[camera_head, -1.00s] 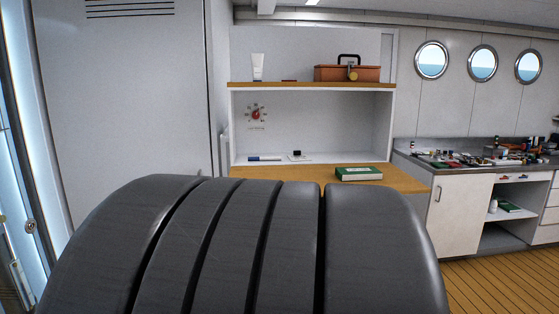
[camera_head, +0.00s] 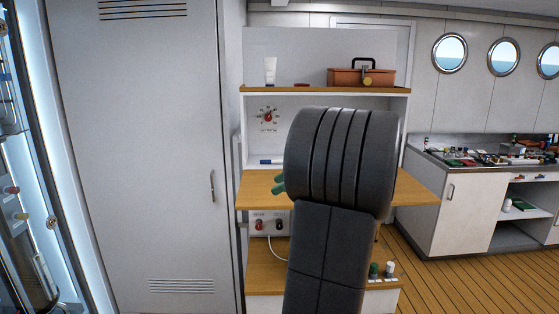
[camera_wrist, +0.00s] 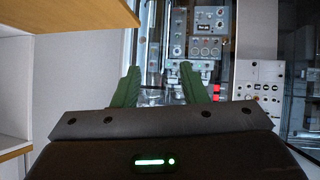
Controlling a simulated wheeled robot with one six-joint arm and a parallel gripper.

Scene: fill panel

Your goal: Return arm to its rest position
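My arm (camera_head: 340,160) stands folded in front of the shelf unit in the head view, with a thick dark grey joint above a dark link. My gripper shows only as green fingertips (camera_head: 279,183) poking out left of that joint, over the wooden shelf board. In the wrist view my gripper (camera_wrist: 158,82) has its two green fingers well apart with nothing between them. Beyond them a grey panel with knobs and gauges (camera_wrist: 202,30) is visible.
A wooden counter (camera_head: 255,190) and shelf with a toolbox (camera_head: 362,77) and white tube (camera_head: 270,70) lie behind my arm. A tall white locker (camera_head: 140,130) stands left. A cluttered side counter (camera_head: 480,160) is at right, with open plank floor (camera_head: 415,285) before it.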

